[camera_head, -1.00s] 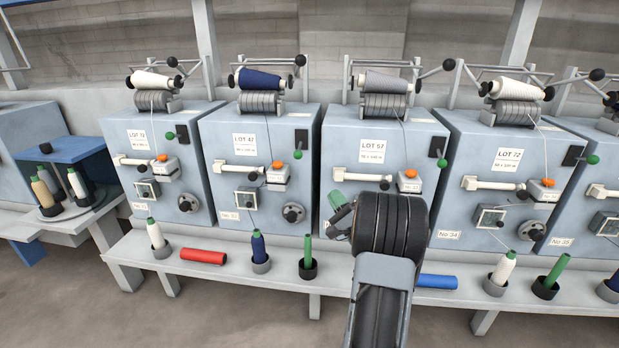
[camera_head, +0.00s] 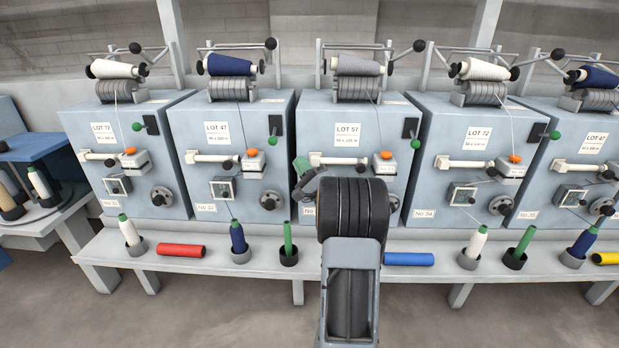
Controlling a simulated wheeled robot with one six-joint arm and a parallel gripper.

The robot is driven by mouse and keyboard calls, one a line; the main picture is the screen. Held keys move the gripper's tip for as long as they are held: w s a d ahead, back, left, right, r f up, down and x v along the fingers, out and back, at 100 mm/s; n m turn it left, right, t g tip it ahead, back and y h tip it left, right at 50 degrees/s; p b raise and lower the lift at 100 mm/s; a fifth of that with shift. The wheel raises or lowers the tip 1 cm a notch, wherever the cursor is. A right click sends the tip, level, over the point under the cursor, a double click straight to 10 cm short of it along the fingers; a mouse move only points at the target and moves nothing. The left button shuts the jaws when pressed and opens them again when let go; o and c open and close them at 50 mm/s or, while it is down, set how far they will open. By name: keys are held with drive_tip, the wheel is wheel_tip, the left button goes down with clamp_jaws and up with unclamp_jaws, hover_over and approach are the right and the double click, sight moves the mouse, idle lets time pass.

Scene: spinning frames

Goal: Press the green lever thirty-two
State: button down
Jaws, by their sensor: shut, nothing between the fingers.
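The green lever of machine thirty-two is a small green ball (camera_head: 273,141) on a dark slotted plate at the upper right of that machine's blue-grey front. The plate "No 32" (camera_head: 205,207) is low on the same machine, which carries a "LOT 47" card. My gripper (camera_head: 302,184) shows only in part, beside the dark ringed joint of my arm. It is shut and empty, in front of the "LOT 57" machine, to the right of and lower than the lever in the picture. My arm hides much of it, and the gap to the machine is unclear.
Similar green levers are on the neighbouring machines, at "LOT 57" (camera_head: 415,143) and at the left machine (camera_head: 137,127). A ledge (camera_head: 210,270) runs below with bobbins in cups, a red tube (camera_head: 181,250) and a blue tube (camera_head: 409,259). Open floor lies in front.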

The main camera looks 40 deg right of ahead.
sight(273, 141)
drive_tip(key=w+a+r, duration=0.3)
drive_tip(key=w+r, duration=0.1)
drive_tip(key=shift+b, duration=0.4)
drive_tip(key=shift+d, duration=0.1)
drive_tip(key=shift+r+m+h+p, duration=0.3)
drive_tip(key=shift+m+h+p, duration=0.15)
drive_tip(key=shift+p, duration=0.35)
